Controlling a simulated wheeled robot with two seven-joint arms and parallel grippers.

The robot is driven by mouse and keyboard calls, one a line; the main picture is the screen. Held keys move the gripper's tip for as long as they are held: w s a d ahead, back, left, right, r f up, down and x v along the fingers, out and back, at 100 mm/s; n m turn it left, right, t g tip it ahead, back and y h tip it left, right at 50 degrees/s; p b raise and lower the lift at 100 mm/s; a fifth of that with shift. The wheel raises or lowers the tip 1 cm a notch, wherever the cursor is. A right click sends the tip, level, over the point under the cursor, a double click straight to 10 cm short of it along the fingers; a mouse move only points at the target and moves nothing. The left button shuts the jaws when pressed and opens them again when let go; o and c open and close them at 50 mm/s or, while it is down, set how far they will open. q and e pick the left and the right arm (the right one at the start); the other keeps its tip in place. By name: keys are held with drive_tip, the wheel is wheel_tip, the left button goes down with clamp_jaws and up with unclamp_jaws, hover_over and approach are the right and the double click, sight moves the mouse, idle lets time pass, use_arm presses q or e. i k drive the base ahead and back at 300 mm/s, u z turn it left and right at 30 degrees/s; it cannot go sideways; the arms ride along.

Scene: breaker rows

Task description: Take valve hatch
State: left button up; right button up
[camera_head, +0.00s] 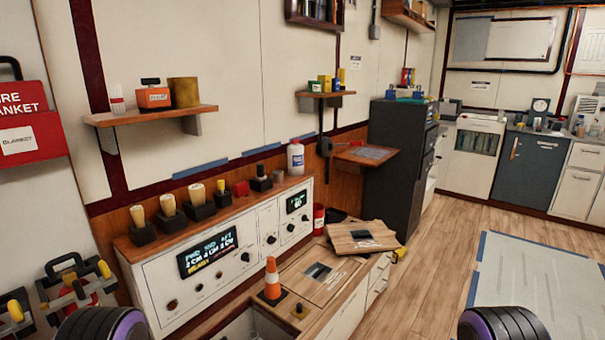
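A loose wooden panel (345,240) with a dark patch lies askew at the far end of the low wooden counter. Nearer, a second wooden panel (306,285) with a dark rectangle is set into the counter top. I cannot tell which of these, if either, is the valve hatch. An open compartment (252,326) shows at the bottom edge, and its inside is mostly cut off. Neither of my grippers is in view; only rounded black and purple parts of my arms show at the bottom corners.
An orange cone (272,278) and a small dark block with a knob (299,311) stand on the counter. Behind is a white control console (215,268) with several handled tools on top. A dark cabinet (395,165) stands beyond.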

sight(355, 238)
drive_tip(key=z, duration=1.3)
drive_tip(key=i, duration=4.5)
drive_tip(key=u, duration=2.85)
